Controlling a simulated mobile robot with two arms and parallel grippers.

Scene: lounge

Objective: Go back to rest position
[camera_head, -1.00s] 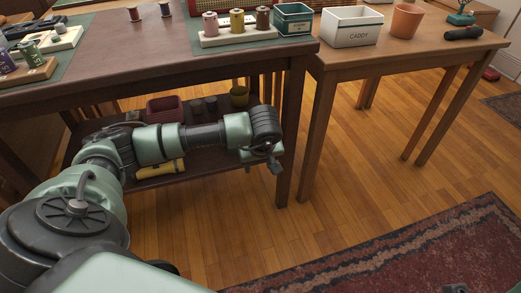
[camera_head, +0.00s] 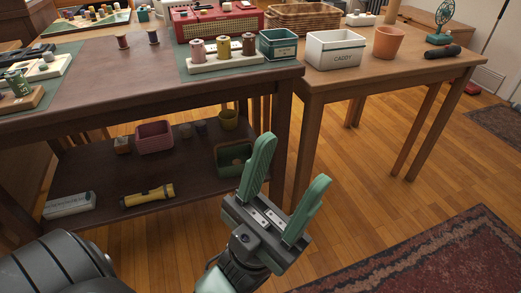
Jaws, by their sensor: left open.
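My left gripper (camera_head: 288,190) is in the lower middle of the head view, in front of the dark wooden table. Its two green fingers are apart and point up, with nothing between them. The gripper is in front of the floor and hides part of a green container (camera_head: 228,157) on the lower shelf. My left arm comes in from the lower left. My right gripper does not show.
The dark table (camera_head: 130,62) carries spools on a white holder (camera_head: 238,62) and a teal box (camera_head: 278,44). The side table (camera_head: 375,72) holds the white caddy (camera_head: 334,50) and an orange pot (camera_head: 388,42). A yellow flashlight (camera_head: 148,195) lies on the lower shelf (camera_head: 100,175). Floor (camera_head: 340,210) is open at right.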

